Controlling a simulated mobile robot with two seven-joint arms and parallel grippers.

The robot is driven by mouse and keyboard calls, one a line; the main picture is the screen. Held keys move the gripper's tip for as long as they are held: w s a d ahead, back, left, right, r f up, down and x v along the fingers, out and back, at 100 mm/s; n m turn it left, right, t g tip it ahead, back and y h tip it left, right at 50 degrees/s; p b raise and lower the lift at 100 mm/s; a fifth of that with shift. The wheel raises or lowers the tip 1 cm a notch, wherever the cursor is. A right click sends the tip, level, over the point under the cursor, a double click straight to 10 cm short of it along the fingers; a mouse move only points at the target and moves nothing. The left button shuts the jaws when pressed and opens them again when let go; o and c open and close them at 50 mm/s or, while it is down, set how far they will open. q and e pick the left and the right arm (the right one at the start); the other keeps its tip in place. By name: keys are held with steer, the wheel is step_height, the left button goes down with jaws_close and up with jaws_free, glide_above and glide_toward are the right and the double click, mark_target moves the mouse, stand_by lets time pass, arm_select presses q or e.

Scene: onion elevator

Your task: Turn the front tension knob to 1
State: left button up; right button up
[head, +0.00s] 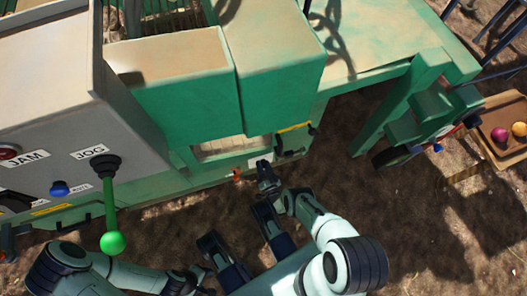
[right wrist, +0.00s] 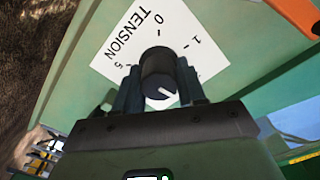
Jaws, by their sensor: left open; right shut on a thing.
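A short white line on the knob's near face slants to the lower right in the right wrist view, away from the visible numerals. My right gripper (right wrist: 160,85) has its fingers on either side of the knob and is shut on it. In the head view my right gripper (head: 267,178) is at the green machine's low front, by the small white plate (head: 260,160). My left gripper (head: 208,281) is open and empty at the bottom.
The grey control box (head: 130,130) with JAM and JOG labels stands at left. A green-balled lever (head: 112,242) juts from it near my left arm. An orange part (right wrist: 300,14) is beside the plate. A crate (head: 500,117) with onions is far right. Open dirt lies at right.

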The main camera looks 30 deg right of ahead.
steer(key=n, duration=0.4)
steer(key=shift+w+r, duration=0.1)
steer(key=n, duration=0.3)
steer(key=shift+n, duration=0.3)
steer(key=n, duration=0.6)
steer(key=shift+w+a, duration=0.1)
steer(key=shift+a, duration=0.1)
steer(key=shift+r+n, duration=0.1)
steer(key=shift+n, duration=0.3)
steer(key=o, duration=1)
